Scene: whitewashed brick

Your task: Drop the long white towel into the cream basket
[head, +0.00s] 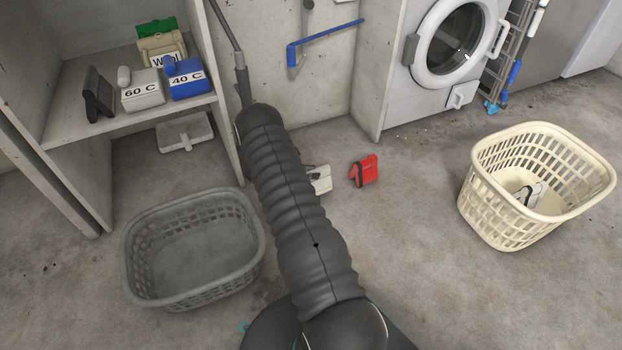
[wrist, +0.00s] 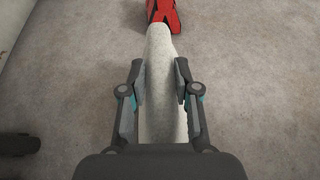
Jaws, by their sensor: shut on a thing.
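The long white towel (wrist: 160,62) runs between the two fingers of my gripper (wrist: 161,82) in the wrist view, pale and lightly speckled. My gripper is shut on it. In the head view my arm hides most of the gripper and towel; a whitish piece (head: 321,180) shows just right of the arm, close to the floor. I cannot tell if the towel touches the floor. The cream basket (head: 503,212) stands upright on the floor at the right, apart from my gripper. A small white and dark item (head: 530,193) lies inside it.
A red folded item (head: 364,171) lies just beyond the towel. A grey basket (head: 146,284) stands left of my arm. A shelf (head: 95,127) holds labelled boxes. A washing machine (head: 424,93) and a rack (head: 508,55) stand at the back. Floor between arm and cream basket is clear.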

